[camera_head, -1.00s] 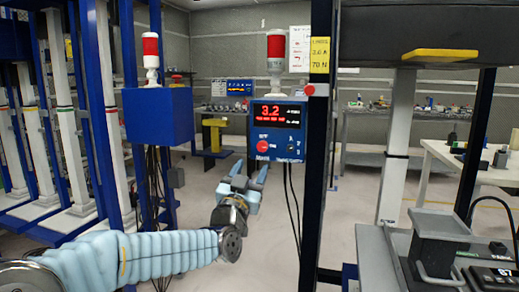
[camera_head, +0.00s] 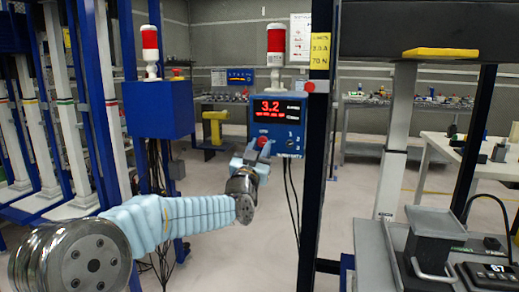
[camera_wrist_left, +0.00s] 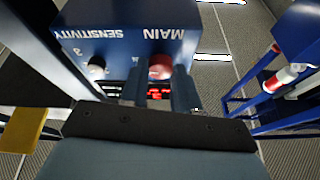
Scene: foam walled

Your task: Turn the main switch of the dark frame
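A blue control box (camera_head: 290,142) with a red "3.2" display is fixed beside the dark frame's post (camera_head: 315,190). Its main switch is a red knob (camera_head: 262,141) at the lower left of the panel. In the left wrist view the panel is upside down, and the red knob (camera_wrist_left: 160,66) sits below the word MAIN. My left gripper (camera_head: 258,150) is at the panel. In the wrist view its two fingers (camera_wrist_left: 159,80) stand either side of the knob. I cannot tell whether they touch it. My right gripper is not in view.
A small sensitivity knob (camera_wrist_left: 96,67) is on the same panel. A red-and-white signal lamp (camera_head: 275,45) tops the box. Another blue box (camera_head: 158,110) with a lamp stands on the left. Black cables (camera_head: 290,195) hang below the panel. A grey workbench (camera_head: 375,245) is at right.

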